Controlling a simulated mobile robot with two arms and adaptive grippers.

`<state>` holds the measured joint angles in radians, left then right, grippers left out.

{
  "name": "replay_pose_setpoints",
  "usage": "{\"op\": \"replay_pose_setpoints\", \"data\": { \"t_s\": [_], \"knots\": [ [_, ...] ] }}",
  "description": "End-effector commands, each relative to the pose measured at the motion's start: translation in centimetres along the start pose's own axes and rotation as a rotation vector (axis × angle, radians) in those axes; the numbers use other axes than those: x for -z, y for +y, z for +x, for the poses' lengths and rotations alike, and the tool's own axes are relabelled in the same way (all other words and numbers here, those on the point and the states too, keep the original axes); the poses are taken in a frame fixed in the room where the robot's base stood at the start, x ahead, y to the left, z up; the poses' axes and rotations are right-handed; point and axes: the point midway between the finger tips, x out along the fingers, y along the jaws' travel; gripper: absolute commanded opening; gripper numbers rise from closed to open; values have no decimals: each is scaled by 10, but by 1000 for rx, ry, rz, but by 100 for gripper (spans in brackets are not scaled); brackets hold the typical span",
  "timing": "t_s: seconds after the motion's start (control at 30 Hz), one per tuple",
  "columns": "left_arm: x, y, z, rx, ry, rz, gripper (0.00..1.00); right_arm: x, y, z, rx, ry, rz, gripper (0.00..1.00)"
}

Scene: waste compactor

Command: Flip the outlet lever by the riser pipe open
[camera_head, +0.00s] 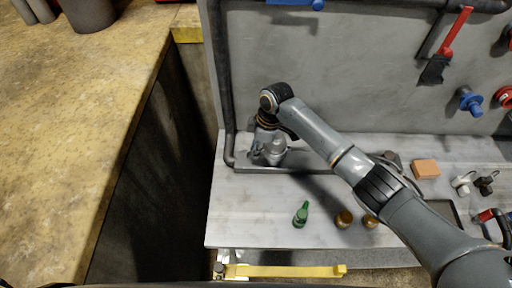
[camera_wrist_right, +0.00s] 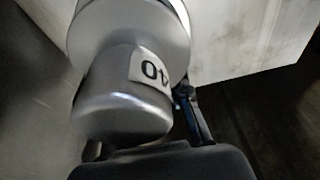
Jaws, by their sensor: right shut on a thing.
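The dark riser pipe (camera_head: 224,75) runs down the left edge of the grey wall panel and bends at the worktop. My right arm reaches in from the lower right, and its gripper (camera_head: 259,156) is down beside the foot of this pipe. The gripper is shut on a small part there, apparently the outlet lever, mostly hidden by my wrist. The lever's exact angle cannot be told. My left gripper is out of view.
A green bottle (camera_head: 301,215) and two brass-coloured objects (camera_head: 343,219) stand on the pale worktop (camera_head: 235,215). An orange block (camera_head: 425,169) lies further right. A red lever (camera_head: 456,32) and a blue valve (camera_head: 470,102) are on the wall panel.

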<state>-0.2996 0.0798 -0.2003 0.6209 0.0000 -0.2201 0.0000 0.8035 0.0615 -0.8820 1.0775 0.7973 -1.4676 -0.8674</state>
Motion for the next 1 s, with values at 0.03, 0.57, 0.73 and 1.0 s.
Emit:
{"op": "replay_pose_setpoints", "data": {
  "t_s": [0.03, 0.57, 0.73, 1.0],
  "knots": [
    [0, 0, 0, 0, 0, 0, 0, 0, 0, 0, 0, 0, 0, 0],
    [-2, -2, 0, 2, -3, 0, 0, 0, 0, -5, -1, -1, -1, 33],
    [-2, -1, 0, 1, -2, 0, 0, 0, 1, -30, -5, 0, -2, 33],
    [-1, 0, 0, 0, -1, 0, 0, 0, 1, -87, -4, -1, -2, 33]
  ]
}}
